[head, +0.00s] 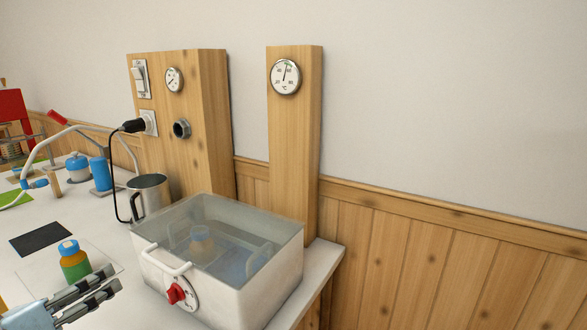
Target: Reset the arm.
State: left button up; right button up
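My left gripper (117,277) reaches in at the lower left, its two dark fingers pointing right with a narrow gap between them; it is open and empty. It is just in front of and to the right of a jar (75,266) with a blue lid, an amber upper part and green below. That jar stands upright on a pale square plate (103,267), apart from the fingers. Another jar (201,247) shows dimly inside the white water bath (230,296). My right gripper is out of view.
The bath has a red knob (177,293) and a pale front handle. Behind it stand a metal mug (151,197), a wooden post with a dial (285,77) and a wooden panel (205,160) with switch and plug. A dark mat (40,239) lies bare at left.

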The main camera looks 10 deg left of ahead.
pick_arm(q)
jog(key=s+a+n+g+y, duration=0.1)
jog(key=s+n+g+y, duration=0.2)
jog(key=n, duration=0.7)
jog(key=s+a+n+g+y, duration=0.1)
jog(key=s+a+n+y, duration=0.3)
jog(key=n, duration=0.6)
jog(key=s+d+f+n+g+h, duration=0.4)
jog(key=s+d+n+g, duration=0.4)
jog(key=s+d+n, duration=0.5)
notch_tip(320, 180, down, 26)
jog(key=a+m+g+b, duration=0.1)
jog(key=a+m+b, duration=0.1)
jog(key=s+f+g, duration=0.1)
jog(key=s+f, duration=1.7)
jog(key=shift+s+a+f+n+g+b, duration=0.3)
jog(key=shift+s+b, duration=0.1)
